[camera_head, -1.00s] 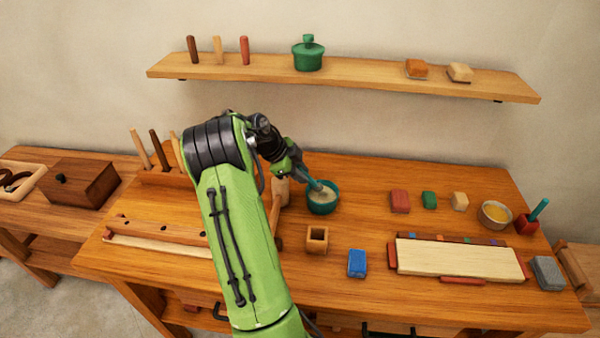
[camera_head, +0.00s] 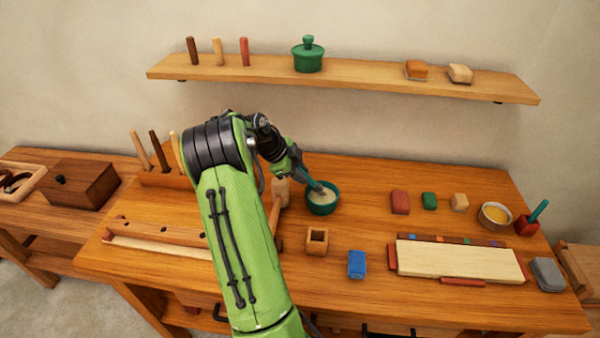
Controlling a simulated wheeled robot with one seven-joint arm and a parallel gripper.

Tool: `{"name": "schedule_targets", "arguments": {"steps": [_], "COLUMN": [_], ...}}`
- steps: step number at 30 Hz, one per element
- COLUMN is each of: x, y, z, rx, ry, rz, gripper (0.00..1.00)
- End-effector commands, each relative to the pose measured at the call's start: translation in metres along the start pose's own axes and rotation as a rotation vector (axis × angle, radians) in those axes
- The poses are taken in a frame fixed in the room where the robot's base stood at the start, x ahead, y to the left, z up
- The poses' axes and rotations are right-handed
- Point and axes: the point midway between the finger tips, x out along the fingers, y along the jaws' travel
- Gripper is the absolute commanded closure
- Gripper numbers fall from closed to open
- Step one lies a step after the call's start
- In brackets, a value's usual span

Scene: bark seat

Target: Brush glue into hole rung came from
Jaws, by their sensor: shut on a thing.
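My gripper (camera_head: 294,170) is shut on a teal-handled brush (camera_head: 310,182), seen from behind my green arm. The brush slants down to the right, and its lower end is in or just over a teal bowl (camera_head: 322,207) of cream-coloured glue (camera_head: 321,196). I cannot tell whether the tip touches the glue. A wooden rail with dark holes (camera_head: 162,229) lies at the left of the bench, partly hidden by my arm. Several rungs (camera_head: 157,150) stand in a wooden rack behind it. I cannot tell which hole a rung came from.
A small open wooden box (camera_head: 317,241) and a blue block (camera_head: 356,264) stand in front of the bowl. A pale board (camera_head: 459,261), coloured blocks and a yellow-filled bowl (camera_head: 495,216) are at the right. A wall shelf (camera_head: 370,76) holds a green lidded pot (camera_head: 308,55).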

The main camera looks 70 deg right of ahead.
Motion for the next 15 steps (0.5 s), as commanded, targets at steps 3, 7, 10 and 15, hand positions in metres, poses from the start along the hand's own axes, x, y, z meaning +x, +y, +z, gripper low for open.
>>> {"name": "schedule_targets", "arguments": {"steps": [3, 7, 10, 15], "x": [-0.013, -0.024, -0.032, -0.045], "y": [-0.005, -0.009, -0.012, -0.016], "z": [-0.008, -0.014, -0.019, -0.026], "rx": [0.002, 0.004, 0.004, 0.003], "ry": [0.0, 0.0, 0.0, 0.0], "rz": [-0.003, -0.004, -0.005, -0.004], "gripper": [1.0, 1.0, 1.0, 1.0]}}
